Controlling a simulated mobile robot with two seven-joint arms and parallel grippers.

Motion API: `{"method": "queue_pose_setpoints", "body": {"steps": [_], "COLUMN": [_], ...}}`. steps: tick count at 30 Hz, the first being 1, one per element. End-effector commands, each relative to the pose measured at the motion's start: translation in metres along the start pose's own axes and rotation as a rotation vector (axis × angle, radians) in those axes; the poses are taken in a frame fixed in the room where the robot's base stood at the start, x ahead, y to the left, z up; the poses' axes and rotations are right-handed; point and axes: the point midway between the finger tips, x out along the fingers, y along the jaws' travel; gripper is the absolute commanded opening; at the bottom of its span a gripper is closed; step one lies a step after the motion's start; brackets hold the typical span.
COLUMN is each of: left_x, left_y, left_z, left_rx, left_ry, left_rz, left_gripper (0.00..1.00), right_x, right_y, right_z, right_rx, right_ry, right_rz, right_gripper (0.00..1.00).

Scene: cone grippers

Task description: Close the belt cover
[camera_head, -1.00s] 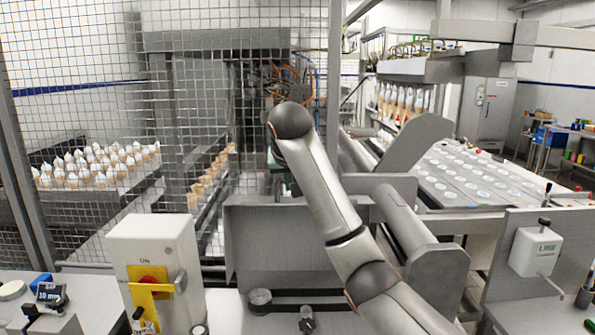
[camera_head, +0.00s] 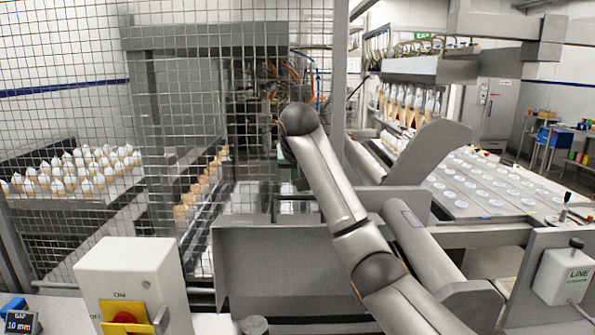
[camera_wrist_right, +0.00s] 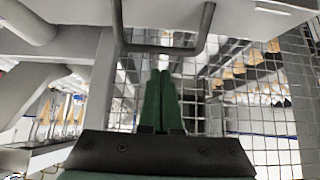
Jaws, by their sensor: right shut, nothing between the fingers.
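What looks like the belt cover is a grey metal panel (camera_head: 275,275) standing raised at the front centre in the head view. A thin bar handle (camera_head: 291,197) shows above its top edge. The handle (camera_wrist_right: 165,48) is a dark U-shaped bar near the top of the wrist view, beside a pale panel edge (camera_wrist_right: 235,18). My right gripper (camera_wrist_right: 161,73) has green fingers pressed together, empty, with the tips close to the handle in that picture; contact cannot be told. In the head view the right gripper (camera_head: 287,153) is mostly hidden behind my wrist. My left gripper is out of view.
A wire mesh guard (camera_head: 100,100) fills the left, with cones (camera_head: 75,170) behind it. A switch box (camera_head: 130,285) stands front left. A LINE box (camera_head: 565,277) is at the right.

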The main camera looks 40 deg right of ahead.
Motion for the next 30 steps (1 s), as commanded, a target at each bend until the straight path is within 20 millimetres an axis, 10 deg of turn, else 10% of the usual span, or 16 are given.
{"method": "queue_pose_setpoints", "body": {"steps": [10,30], "left_x": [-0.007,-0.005], "left_y": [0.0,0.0], "left_z": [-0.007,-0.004], "left_rx": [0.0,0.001], "left_ry": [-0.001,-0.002], "left_rz": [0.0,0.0], "left_gripper": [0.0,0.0], "right_x": [0.048,0.054], "right_y": [0.0,0.002], "right_z": [0.0,-0.001], "right_rx": [0.001,0.0], "right_ry": [-0.001,0.026], "right_rz": [0.001,0.001], "right_gripper": [0.0,0.0]}}
